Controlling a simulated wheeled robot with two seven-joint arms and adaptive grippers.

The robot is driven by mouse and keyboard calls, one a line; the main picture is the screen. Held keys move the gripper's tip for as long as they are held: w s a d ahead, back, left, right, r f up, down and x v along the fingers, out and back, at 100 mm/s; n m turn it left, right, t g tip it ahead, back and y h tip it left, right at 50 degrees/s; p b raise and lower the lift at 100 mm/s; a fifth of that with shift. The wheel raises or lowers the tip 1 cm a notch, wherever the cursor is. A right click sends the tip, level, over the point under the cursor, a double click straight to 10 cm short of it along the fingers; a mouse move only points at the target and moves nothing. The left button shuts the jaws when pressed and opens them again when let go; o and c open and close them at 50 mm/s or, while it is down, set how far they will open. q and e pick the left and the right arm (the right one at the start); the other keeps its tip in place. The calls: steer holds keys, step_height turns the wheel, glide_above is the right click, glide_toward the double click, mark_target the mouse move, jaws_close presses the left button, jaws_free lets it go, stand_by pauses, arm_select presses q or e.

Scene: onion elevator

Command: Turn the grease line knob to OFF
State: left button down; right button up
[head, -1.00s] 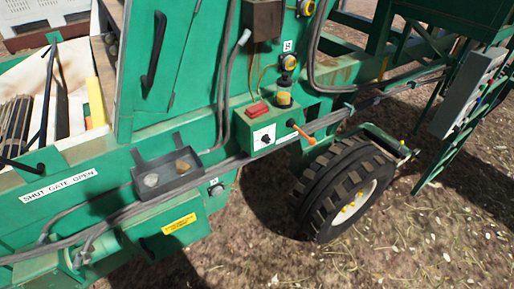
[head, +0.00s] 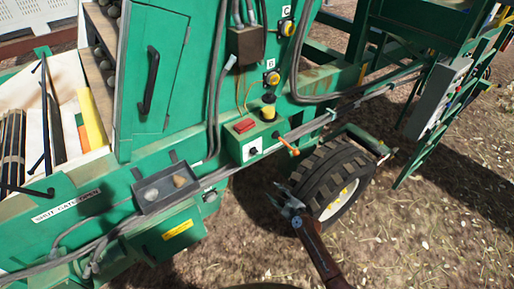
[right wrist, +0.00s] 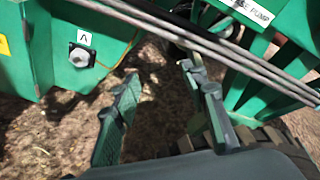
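A small dark knob (head: 253,151) sits on a white plate on the front of a green box (head: 236,146) on the machine's side. It is probably the grease line knob, but its lettering is too small to read. My right gripper (head: 291,204) is below and to the right of this box, in front of the tire and apart from the knob. In the right wrist view the right gripper (right wrist: 160,120) is open, with nothing between its fingers. A "PUMP" label (right wrist: 250,10), partly cut off, shows at the top there. My left gripper is not in view.
An orange-handled lever (head: 287,146) sticks out right of the box, and a red switch (head: 244,126) is on top. The black tire (head: 330,175) is close to my right gripper. A grey tray (head: 165,187) and long pipes run along the machine. A control marked A (right wrist: 80,55) shows in the wrist view.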

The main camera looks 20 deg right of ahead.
mark_target(256, 153)
steer(key=w+a+r+m+t+y+p, duration=0.1)
steer(key=w+a+r+m, duration=0.1)
steer(key=r, duration=0.6)
steer(key=w+a+r+m+t+y+p, duration=0.1)
steer(key=w+r+m, duration=0.15)
steer(key=r, duration=0.65)
steer(key=shift+n, duration=0.25)
steer(key=b+x, duration=0.1)
steer(key=x, duration=0.7)
steer(key=shift+b, duration=0.35)
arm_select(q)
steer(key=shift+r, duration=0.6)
arm_select(e)
jaws_close()
